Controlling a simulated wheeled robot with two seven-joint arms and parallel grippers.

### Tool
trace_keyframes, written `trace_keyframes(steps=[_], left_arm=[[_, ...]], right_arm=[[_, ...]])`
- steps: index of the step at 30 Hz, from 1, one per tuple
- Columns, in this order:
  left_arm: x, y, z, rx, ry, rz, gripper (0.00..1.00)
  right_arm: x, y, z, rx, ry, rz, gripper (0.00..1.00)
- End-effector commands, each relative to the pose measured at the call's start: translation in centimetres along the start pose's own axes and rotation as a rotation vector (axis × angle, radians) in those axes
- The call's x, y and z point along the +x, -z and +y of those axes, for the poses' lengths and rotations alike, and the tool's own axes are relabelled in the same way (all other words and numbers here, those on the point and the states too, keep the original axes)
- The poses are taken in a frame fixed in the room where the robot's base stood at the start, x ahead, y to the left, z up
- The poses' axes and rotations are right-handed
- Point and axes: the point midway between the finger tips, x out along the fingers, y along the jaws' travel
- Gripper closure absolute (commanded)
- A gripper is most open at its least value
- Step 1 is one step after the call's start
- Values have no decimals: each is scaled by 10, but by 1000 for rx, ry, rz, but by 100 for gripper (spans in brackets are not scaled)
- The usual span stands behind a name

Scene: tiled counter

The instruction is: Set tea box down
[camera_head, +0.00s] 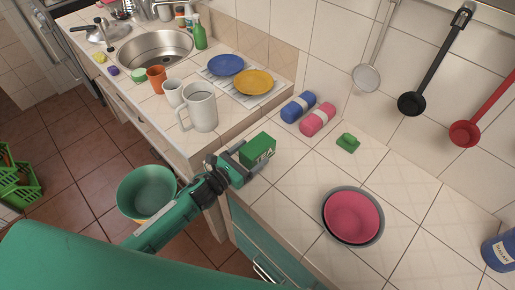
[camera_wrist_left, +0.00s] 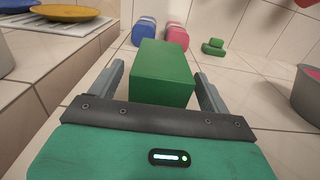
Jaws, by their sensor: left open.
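In the left wrist view the tea box (camera_wrist_left: 163,73) sits between the two grey fingers. My left gripper (camera_head: 248,158) is open around the box, and a gap shows between the box and each finger in the left wrist view (camera_wrist_left: 160,92). The underside of the box is hard to see. My right gripper is not in view.
A pink bowl in a grey one (camera_head: 352,217) stands to the right. Rolled blue (camera_head: 298,107) and pink (camera_head: 317,119) towels and a small green object (camera_head: 348,143) lie near the wall. A white pitcher (camera_head: 202,107) stands on the raised counter at left. Tiles between box and bowl are clear.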

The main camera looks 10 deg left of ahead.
Motion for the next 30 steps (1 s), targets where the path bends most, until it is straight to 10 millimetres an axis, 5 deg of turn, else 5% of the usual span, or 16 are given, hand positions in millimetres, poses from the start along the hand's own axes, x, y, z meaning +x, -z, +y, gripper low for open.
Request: trace_keyframes(steps=[6, 14, 23, 30], left_arm=[[22, -1, 0, 1, 0, -1, 20], [23, 0, 0, 1, 0, 0, 20], [23, 0, 0, 1, 0, -1, 74], [23, -1, 0, 1, 0, -1, 74]], right_arm=[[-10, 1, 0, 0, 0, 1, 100], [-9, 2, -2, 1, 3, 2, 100], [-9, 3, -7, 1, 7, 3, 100], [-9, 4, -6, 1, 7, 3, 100]])
